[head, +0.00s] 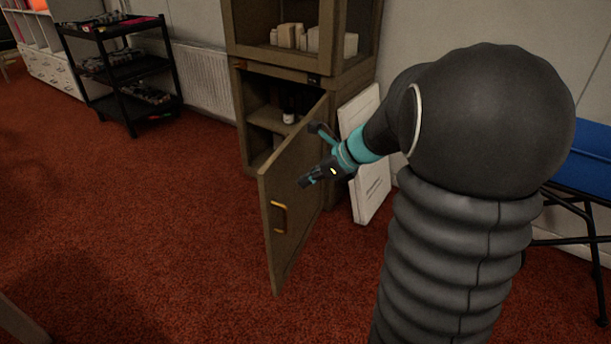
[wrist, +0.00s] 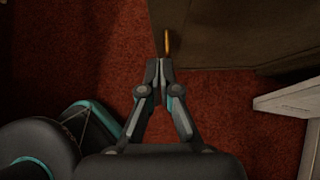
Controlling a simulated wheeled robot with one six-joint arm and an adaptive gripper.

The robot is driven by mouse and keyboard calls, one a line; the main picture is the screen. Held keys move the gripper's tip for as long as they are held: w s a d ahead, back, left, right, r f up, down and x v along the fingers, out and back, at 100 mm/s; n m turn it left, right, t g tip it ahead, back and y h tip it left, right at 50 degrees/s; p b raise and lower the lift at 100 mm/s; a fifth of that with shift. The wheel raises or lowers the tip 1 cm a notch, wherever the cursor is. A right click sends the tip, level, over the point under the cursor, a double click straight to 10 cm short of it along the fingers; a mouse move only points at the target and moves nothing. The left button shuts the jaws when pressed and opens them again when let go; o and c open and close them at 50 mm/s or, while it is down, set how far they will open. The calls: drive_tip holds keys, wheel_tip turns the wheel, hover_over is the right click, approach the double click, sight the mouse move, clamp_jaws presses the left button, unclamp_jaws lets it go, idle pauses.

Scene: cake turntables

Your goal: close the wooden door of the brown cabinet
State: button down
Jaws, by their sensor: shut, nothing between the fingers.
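The brown cabinet (head: 243,100) stands against the wall in the head view. Its lower wooden door (head: 296,182) stands wide open, swung out toward me, with a yellow handle (head: 279,216) near its free edge. My gripper (head: 303,182) is shut and empty. In the head view it overlaps the door face; I cannot tell whether it touches. In the wrist view my gripper (wrist: 159,63) points at the door (wrist: 235,32), its tips close to the lower end of the yellow handle (wrist: 167,42). The door's hinge side is partly hidden behind my arm.
White panels (head: 372,190) lean beside the cabinet on the right. A blue chair (head: 590,165) stands at the far right. A black cart (head: 125,75) and a radiator (head: 205,80) are at the back left. The red carpet (head: 160,220) left of the door is clear.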

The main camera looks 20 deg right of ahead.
sight(267, 191)
drive_tip(key=shift+w+a+f, duration=0.8)
drive_tip(key=shift+w+a, duration=0.15)
drive_tip(key=shift+a, duration=0.15)
drive_tip(key=shift+w+a+f, duration=0.85)
drive_tip(key=shift+w+a, duration=0.15)
drive_tip(key=shift+a, duration=0.15)
drive_tip(key=shift+w+a+f, duration=0.8)
drive_tip(key=shift+w+a, duration=0.15)
drive_tip(key=shift+a, duration=0.15)
